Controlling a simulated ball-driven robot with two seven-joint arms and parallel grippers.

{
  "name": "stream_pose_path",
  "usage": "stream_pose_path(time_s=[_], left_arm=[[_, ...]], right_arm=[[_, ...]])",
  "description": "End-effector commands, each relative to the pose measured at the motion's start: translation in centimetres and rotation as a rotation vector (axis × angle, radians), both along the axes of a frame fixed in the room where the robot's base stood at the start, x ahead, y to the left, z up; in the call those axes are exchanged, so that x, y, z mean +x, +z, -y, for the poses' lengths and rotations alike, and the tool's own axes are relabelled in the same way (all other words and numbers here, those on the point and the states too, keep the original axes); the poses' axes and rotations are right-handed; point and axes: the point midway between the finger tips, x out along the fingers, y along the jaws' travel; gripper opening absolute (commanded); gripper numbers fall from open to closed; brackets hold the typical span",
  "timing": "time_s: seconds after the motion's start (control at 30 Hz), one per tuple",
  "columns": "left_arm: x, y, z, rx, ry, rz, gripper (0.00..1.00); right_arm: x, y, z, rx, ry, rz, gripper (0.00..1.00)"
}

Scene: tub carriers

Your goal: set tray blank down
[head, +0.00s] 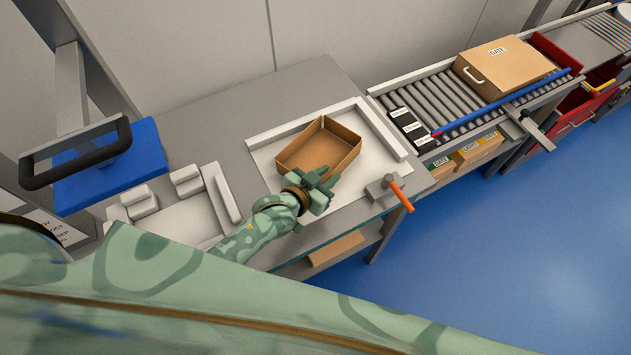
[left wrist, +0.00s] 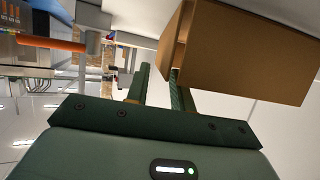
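The tray blank is an open brown cardboard tray (head: 320,149) lying on the white-rimmed work surface (head: 275,160) of the bench. My right gripper is in neither view.
A grey block with an orange handle (head: 400,195) stands at the bench's front right. A roller conveyor (head: 450,100) carries a closed carton (head: 505,68) marked DATE. A blue panel with a black handle (head: 110,165) and white fixtures (head: 185,180) are at left. Blue floor (head: 530,260) is clear.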

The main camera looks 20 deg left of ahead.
Motion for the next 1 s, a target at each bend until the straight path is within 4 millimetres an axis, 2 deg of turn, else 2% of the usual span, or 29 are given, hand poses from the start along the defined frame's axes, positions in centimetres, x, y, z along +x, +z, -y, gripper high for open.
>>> stream_pose_path(time_s=[0.3, 0.5, 0.63, 1.0], left_arm=[[-6.2, 2.8, -2.5, 0.002, 0.000, -0.003, 0.24], [-9.1, 4.0, -3.6, 0.001, 0.000, -0.003, 0.24], [-9.8, 4.3, -3.9, 0.001, 0.000, -0.002, 0.24], [-9.9, 4.3, -3.9, 0.000, 0.000, -0.001, 0.24]], right_arm=[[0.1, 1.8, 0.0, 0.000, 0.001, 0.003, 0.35], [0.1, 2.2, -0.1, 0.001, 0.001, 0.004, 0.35], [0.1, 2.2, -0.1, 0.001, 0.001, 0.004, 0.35], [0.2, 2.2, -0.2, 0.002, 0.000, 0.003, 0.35]])
